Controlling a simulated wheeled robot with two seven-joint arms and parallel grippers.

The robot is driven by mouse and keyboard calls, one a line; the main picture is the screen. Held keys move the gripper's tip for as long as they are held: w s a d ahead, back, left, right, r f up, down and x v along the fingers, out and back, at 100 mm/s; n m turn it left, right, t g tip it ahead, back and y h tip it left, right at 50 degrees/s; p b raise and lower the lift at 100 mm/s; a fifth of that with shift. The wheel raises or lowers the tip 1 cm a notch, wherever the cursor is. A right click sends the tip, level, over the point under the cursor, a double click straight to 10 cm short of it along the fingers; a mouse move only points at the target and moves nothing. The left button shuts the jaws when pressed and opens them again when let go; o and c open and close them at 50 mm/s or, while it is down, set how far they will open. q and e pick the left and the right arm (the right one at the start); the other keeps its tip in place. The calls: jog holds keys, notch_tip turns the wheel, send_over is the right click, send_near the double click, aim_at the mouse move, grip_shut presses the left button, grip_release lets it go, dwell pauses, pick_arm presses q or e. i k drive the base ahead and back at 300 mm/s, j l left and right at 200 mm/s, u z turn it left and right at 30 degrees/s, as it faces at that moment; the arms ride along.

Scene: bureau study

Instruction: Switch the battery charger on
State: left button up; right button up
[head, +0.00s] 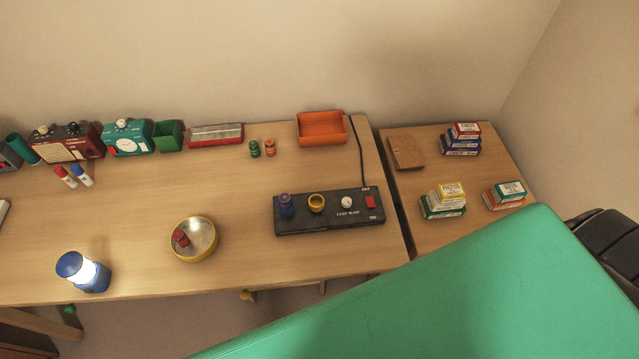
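The battery charger appears to be the long black box (330,222) near the right end of the desk. A red switch (370,202) is at its right end; its setting is too small to tell. A white knob (347,202) and a yellow ring (316,203) are on its top. A dark blue cylinder (286,205) stands upright at its left end. A black cable (361,160) runs from its back to the wall side. Neither of my grippers is in view.
Small boxes (443,206) stand on the right table. A large green surface hides the lower right.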

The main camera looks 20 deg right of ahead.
aim_at(370, 202)
jog(key=z, duration=0.35)
jog(key=l+z, duration=0.15)
jog(key=z, duration=0.2)
jog(key=l+z, duration=0.1)
jog(key=z, duration=0.25)
